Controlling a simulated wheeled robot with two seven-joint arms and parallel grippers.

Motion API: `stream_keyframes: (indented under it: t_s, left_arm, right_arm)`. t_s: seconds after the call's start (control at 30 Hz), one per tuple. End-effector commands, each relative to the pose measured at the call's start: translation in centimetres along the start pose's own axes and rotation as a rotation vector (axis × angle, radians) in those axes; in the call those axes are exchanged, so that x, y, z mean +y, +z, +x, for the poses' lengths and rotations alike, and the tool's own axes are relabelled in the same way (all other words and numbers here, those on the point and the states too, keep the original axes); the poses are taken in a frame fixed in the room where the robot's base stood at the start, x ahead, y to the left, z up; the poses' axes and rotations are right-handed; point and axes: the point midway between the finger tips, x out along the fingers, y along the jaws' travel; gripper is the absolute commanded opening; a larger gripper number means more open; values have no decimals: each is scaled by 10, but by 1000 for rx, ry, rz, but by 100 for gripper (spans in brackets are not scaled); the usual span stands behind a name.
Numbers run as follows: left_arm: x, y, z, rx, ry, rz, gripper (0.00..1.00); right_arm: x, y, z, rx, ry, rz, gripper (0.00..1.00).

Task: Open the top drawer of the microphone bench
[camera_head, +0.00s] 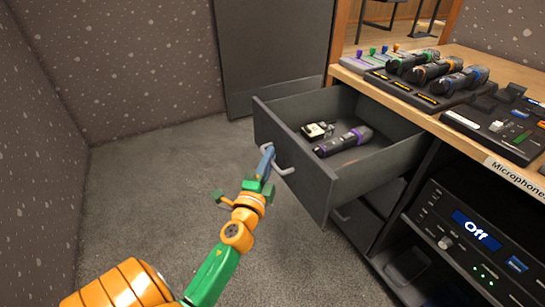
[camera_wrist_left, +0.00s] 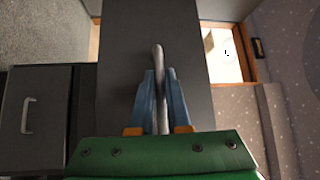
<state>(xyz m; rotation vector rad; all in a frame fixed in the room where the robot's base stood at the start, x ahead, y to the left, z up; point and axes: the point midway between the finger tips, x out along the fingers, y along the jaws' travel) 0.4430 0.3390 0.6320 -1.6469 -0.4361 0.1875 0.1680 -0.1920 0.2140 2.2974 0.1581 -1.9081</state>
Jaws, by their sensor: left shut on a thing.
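The top drawer (camera_head: 303,169) of the microphone bench (camera_head: 436,120) is pulled well out, its grey front standing away from the bench. Inside lie a black microphone with purple rings (camera_head: 343,142) and a small black-and-white item (camera_head: 318,130). My left gripper (camera_head: 267,162) is shut on the drawer's pale bar handle (camera_head: 283,165). In the left wrist view the blue fingers (camera_wrist_left: 158,100) lie on both sides of the handle (camera_wrist_left: 158,60), in front of the dark drawer front (camera_wrist_left: 185,40). My right gripper is in neither view.
On the bench top are a rack of microphones (camera_head: 430,75), colored faders (camera_head: 375,55) and a control panel (camera_head: 500,125). A lower drawer (camera_head: 357,222) is shut. The carpet (camera_head: 160,190) left of the drawer is clear.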

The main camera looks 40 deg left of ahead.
Motion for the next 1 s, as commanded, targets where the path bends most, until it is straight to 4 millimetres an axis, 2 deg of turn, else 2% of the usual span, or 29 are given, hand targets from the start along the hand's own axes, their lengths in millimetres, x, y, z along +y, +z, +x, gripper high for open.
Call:
stream_keyframes:
  t_s: [0.37,0.4,0.5,0.8,0.87,1.0]
  left_arm:
    - [1,0,-1,2,2,-1,0]
    - [1,0,-1,1,2,-1,20]
    - [1,0,-1,1,2,-1,45]
    - [1,0,-3,0,2,-1,45]
    - [3,0,-12,1,3,-3,45]
    - [5,1,-43,-1,5,-3,45]
  right_arm:
    - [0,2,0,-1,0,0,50]
    - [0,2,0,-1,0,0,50]
    - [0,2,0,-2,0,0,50]
    - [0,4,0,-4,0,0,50]
    - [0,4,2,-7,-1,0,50]
    - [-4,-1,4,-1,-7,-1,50]
